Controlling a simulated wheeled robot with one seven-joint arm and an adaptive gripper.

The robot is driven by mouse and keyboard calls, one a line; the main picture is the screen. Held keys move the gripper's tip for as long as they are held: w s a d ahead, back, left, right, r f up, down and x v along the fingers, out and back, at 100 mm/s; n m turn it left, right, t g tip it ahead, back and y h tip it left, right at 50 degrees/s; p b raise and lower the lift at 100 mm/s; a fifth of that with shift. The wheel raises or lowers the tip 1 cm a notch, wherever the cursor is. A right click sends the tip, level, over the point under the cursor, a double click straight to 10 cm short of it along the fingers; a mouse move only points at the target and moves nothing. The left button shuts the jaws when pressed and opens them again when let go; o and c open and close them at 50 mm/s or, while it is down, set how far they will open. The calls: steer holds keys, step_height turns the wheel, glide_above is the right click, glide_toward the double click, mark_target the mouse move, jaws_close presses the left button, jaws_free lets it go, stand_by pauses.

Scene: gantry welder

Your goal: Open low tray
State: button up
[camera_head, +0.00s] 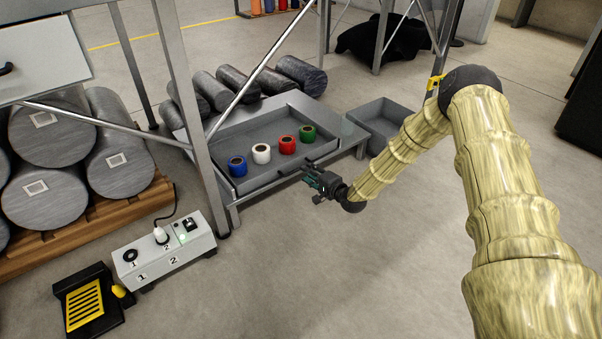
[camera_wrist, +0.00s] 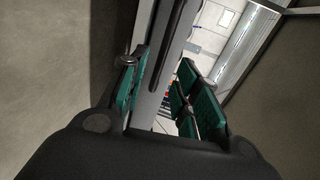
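The low tray (camera_head: 255,131) is a shallow grey tray in a low metal stand, with blue, white, red and green rolls in it. A dark bar handle (camera_head: 291,170) runs along its front face. My gripper (camera_head: 312,178) is at the right part of this front, close to the handle. In the wrist view, my gripper's teal fingers (camera_wrist: 165,60) are apart. The tray's grey front and the dark handle (camera_wrist: 167,45) show between them. I cannot tell whether a finger touches the handle.
A grey bin (camera_head: 383,118) stands right of the stand. Dark cylinders (camera_head: 301,75) lie behind the tray. A power box (camera_head: 165,250) and a black-yellow device (camera_head: 88,302) are on the floor at left. A stand leg (camera_head: 200,150) rises left of the tray. Floor in front is clear.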

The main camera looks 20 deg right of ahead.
steer(key=shift+b+x, duration=1.3)
steer(key=shift+x, duration=1.65)
jaws_close()
